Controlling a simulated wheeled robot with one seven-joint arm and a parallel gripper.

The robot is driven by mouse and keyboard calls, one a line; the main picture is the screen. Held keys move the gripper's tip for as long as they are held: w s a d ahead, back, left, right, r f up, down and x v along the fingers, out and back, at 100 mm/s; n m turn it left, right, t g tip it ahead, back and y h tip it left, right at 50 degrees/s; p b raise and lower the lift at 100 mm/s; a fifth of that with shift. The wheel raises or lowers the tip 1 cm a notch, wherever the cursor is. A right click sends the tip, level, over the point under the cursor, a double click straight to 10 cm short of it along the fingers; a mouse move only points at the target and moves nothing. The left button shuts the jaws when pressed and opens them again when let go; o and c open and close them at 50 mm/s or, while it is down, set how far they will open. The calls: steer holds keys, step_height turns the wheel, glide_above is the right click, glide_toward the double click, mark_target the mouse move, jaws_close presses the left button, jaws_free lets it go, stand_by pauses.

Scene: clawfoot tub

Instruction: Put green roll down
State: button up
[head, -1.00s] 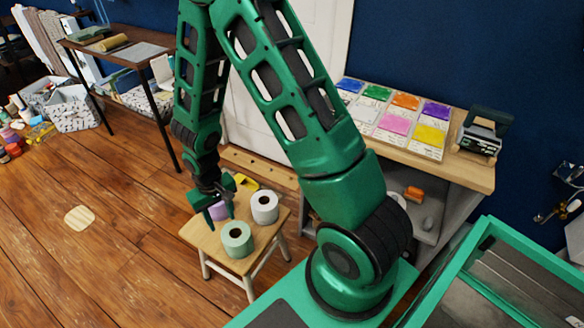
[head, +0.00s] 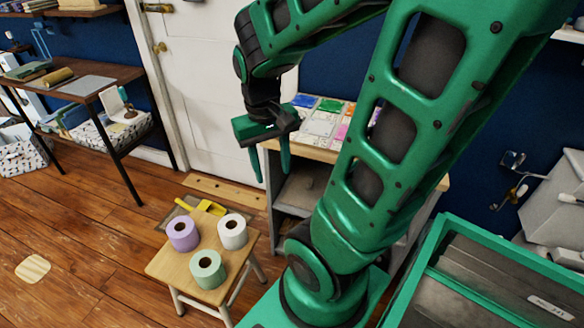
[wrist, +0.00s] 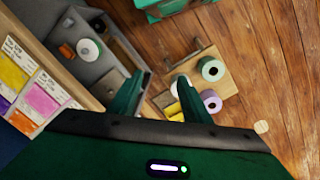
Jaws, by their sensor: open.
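The green roll (head: 208,271) stands upright on the small wooden stool (head: 165,268), at the front of the seat. A purple roll (head: 183,236) stands behind it to the left and a white roll (head: 232,233) behind it to the right. In the wrist view the green roll (wrist: 212,69) also shows on the stool, beyond my fingertips. My gripper (head: 276,165) is open and empty, raised well above and to the right of the stool, with its fingers pointing down. No roll is between the fingers.
A yellow dustpan (head: 208,206) lies behind the stool. A shelf unit with colored sheets on top (head: 318,120) stands behind my gripper. A dark table (head: 100,88) is at the left. The wooden floor left of the stool is mostly clear.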

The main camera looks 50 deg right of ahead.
steer(key=s+r+m+y, duration=0.1)
steer(key=s+r, duration=0.2)
steer(key=s, duration=0.4)
steer(key=shift+d, duration=0.15)
steer(key=shift+c, duration=0.7)
steer(key=shift+w, duration=0.15)
